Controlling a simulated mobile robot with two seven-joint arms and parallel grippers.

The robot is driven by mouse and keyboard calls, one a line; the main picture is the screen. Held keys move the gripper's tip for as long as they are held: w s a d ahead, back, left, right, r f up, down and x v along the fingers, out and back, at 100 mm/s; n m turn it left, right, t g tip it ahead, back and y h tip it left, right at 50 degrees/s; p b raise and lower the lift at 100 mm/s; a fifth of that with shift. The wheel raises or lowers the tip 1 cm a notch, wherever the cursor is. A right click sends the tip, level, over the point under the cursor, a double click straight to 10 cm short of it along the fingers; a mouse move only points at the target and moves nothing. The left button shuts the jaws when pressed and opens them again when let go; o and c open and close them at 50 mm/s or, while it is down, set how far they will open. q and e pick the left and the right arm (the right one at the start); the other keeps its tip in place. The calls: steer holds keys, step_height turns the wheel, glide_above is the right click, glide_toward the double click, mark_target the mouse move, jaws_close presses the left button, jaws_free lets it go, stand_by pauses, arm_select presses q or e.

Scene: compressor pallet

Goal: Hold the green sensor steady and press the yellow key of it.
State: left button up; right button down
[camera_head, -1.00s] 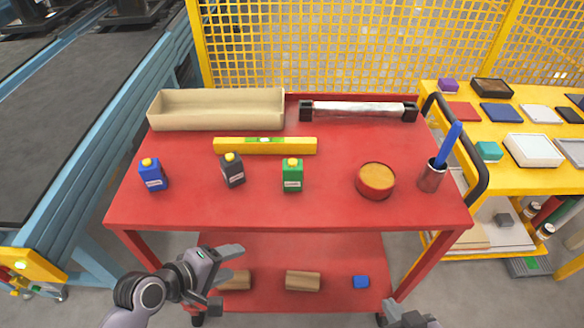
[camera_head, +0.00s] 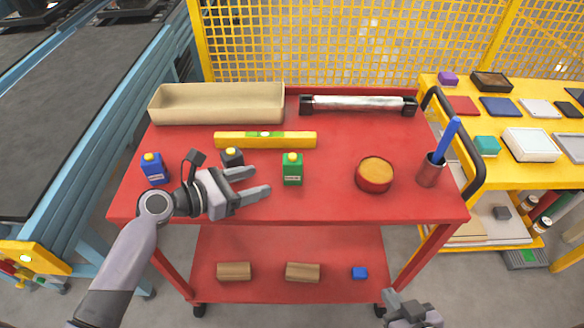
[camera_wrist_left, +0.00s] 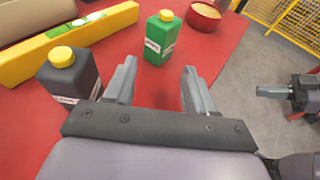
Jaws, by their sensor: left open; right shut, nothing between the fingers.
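The green sensor (camera_head: 292,171) stands upright on the red cart top, with its yellow key (camera_head: 292,157) on its top. My left gripper (camera_head: 262,181) is open, low over the cart, just left of the green sensor and pointing toward it. In the left wrist view the green sensor (camera_wrist_left: 160,40) stands ahead of the two spread fingers, apart from them, its yellow key (camera_wrist_left: 166,15) facing up. My right gripper (camera_head: 412,308) is shut and empty, low in front of the cart at the bottom right. It also shows at the right of the left wrist view (camera_wrist_left: 262,90).
A black sensor (camera_head: 231,158) stands close beside my left gripper, partly hidden by it. A blue sensor (camera_head: 154,169) is further left. A yellow level (camera_head: 265,141) lies behind, and a round tin (camera_head: 375,175) and a pen cup (camera_head: 431,171) stand to the right.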

mark_target(289, 173)
arm_select(q)
steer(key=b+x, duration=0.3)
steer(key=x, duration=0.2)
steer(key=shift+f+b, duration=0.3)
steer(key=shift+b, duration=0.1)
steer(key=x, duration=0.3)
steer(key=shift+w+d+r, duration=0.1)
steer(key=shift+d+r, duration=0.05)
steer(key=shift+r, duration=0.1)
steer(key=shift+w+d+f, duration=0.25)
steer(key=shift+w+d, duration=0.15)
steer(key=shift+d, duration=0.15)
steer(key=c, duration=0.6)
